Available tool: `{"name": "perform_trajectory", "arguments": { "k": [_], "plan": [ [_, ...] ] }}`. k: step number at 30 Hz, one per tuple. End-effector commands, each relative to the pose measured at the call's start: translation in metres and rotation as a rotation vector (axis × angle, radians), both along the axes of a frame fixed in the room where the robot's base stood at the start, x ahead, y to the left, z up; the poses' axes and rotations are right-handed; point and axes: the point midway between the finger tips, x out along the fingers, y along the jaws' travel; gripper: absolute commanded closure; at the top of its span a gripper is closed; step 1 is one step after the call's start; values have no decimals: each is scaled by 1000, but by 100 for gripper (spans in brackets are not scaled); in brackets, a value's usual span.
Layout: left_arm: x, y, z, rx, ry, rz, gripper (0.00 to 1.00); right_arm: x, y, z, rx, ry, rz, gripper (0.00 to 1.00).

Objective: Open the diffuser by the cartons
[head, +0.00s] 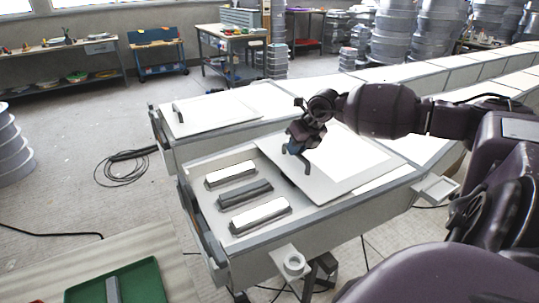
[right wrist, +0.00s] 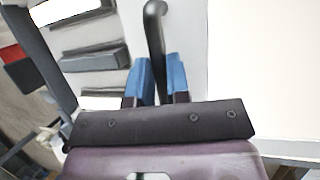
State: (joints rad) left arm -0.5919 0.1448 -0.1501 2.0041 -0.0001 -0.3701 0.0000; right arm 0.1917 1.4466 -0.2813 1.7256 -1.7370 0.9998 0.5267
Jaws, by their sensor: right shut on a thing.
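The near diffuser is a flat white panel (head: 350,165) with a dark bar handle (right wrist: 155,35) near its left edge. It covers the right part of a long grey box (head: 340,212), whose left part is uncovered. Whether the panel rests on the rim or is slightly raised, I cannot tell. My right gripper (head: 296,149) is above the panel's left side, its blue fingers shut on the handle; it also shows in the right wrist view (right wrist: 159,82). My left gripper is not in view. I cannot make out any cartons.
Inside the open part lie two bright tubes (head: 231,173) and a dark bar (head: 245,192). A second white panel (head: 211,113) with a handle covers the box behind. A green tray (head: 137,284) is at the lower left. Black cable (head: 127,165) lies on the floor.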

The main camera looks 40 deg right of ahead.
Motion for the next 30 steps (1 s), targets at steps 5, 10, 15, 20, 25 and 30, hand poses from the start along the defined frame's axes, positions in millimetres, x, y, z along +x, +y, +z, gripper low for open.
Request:
{"name": "perform_trajectory", "arguments": {
  "k": [5,10,15,20,25,30],
  "plan": [
    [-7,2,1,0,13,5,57,-15,-61,3,-2,0,-10,100],
    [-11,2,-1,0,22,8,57,-24,-103,1,-1,-1,-7,100],
    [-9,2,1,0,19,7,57,-31,-131,0,-1,0,-4,100],
    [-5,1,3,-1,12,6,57,-35,-145,0,0,0,-1,100],
    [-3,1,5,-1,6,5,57,-36,-151,0,2,1,0,100],
    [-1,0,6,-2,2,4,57,-36,-151,0,1,1,1,100]
  ]
}}
